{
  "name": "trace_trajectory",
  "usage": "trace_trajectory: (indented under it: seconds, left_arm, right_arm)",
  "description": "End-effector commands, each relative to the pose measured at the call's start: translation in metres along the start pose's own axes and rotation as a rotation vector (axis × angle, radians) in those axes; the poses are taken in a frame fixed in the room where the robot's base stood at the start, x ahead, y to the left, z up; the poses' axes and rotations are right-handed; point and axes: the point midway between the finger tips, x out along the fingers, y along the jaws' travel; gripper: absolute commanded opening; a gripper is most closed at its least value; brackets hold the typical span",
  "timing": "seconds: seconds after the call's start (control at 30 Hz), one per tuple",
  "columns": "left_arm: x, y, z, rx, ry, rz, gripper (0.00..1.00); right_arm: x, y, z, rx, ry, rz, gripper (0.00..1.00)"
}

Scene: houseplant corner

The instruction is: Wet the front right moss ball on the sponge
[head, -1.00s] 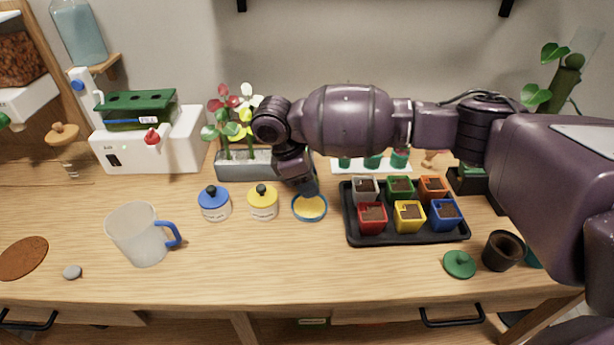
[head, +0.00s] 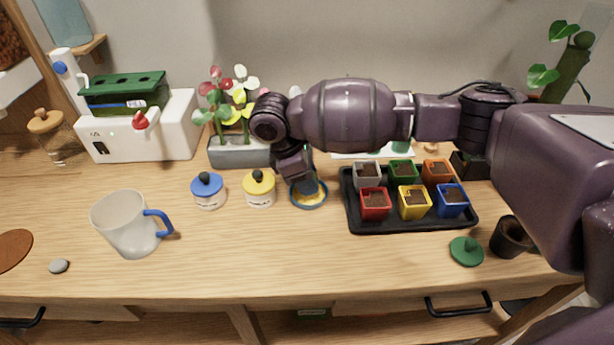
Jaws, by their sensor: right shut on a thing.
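Part of the sponge is hidden by the gripper. My left gripper is not in view.
Right of the dish, a black tray (head: 398,226) holds several coloured pots. Blue-lidded (head: 208,192) and yellow-lidded (head: 259,190) jars stand close on its left. A planter (head: 238,152) with flowers is behind. A mug (head: 126,226) stands left; the table front is mostly clear.

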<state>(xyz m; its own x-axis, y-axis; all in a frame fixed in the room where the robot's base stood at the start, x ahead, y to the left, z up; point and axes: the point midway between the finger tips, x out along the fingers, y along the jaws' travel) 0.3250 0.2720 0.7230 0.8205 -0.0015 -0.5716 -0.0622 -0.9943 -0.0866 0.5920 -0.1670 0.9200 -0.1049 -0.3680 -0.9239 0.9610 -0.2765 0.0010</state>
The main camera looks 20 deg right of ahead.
Motion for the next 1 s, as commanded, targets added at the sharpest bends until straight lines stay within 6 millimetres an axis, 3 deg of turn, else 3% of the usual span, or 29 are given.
trace_trajectory:
  seconds: [0.37, 1.0]
  left_arm:
    - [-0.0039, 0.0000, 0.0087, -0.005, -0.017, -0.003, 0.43]
    - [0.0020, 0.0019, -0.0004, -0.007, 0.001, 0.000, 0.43]
  right_arm:
    - [0.0019, -0.0002, -0.0009, 0.000, 0.000, -0.001, 0.23]
    - [0.0076, -0.0001, -0.0033, -0.001, 0.000, -0.001, 0.23]
